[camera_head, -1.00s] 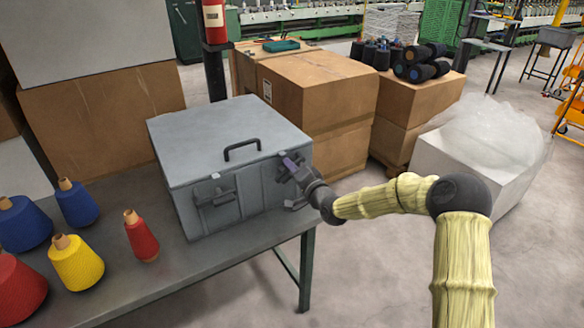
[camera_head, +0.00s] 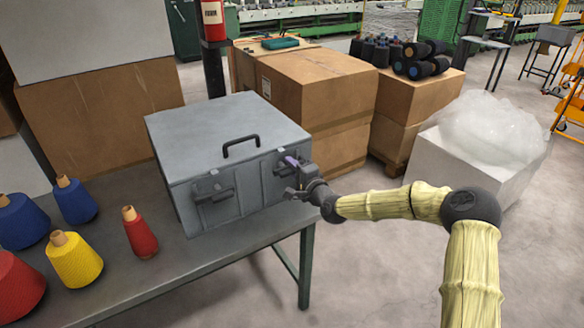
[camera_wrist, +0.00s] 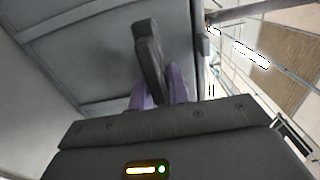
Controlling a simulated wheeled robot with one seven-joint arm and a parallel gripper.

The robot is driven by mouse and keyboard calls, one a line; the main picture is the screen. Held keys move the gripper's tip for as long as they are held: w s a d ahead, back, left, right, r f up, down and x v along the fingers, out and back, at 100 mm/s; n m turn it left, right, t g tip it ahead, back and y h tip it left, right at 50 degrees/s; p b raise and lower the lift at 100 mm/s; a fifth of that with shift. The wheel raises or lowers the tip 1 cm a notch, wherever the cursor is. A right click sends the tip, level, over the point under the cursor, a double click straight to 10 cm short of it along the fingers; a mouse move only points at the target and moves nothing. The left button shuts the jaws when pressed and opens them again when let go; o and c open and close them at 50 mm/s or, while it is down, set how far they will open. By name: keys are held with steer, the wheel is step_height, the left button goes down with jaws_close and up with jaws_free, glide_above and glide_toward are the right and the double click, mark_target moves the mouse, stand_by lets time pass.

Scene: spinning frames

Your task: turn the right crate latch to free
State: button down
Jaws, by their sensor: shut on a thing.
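A grey metal crate (camera_head: 228,134) stands on the table with its lid down and a black handle on top. Its right latch (camera_head: 281,164) is at the right end of the front face, partly hidden by my gripper. My gripper (camera_head: 292,164) is at this latch. In the wrist view, the dark latch lever (camera_wrist: 149,55) stands between the purple-tipped fingers (camera_wrist: 160,92), which are shut on it. The left latch (camera_head: 212,190) sits on the left part of the front face. The exact angle of the right latch is hard to tell.
The crate rests on a grey table (camera_head: 170,270). Yarn cones, including a red one (camera_head: 139,232) and a yellow one (camera_head: 75,262), stand to its left. Cardboard boxes (camera_head: 318,90) stand behind it. The floor to the right of the table is open.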

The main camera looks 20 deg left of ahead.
steer(key=shift+f, duration=0.1)
steer(key=c, duration=1.4)
jaws_free()
steer(key=shift+c, duration=0.2)
steer(key=shift+d, duration=0.1)
steer(key=v, duration=1.7)
steer(key=shift+s, duration=0.2)
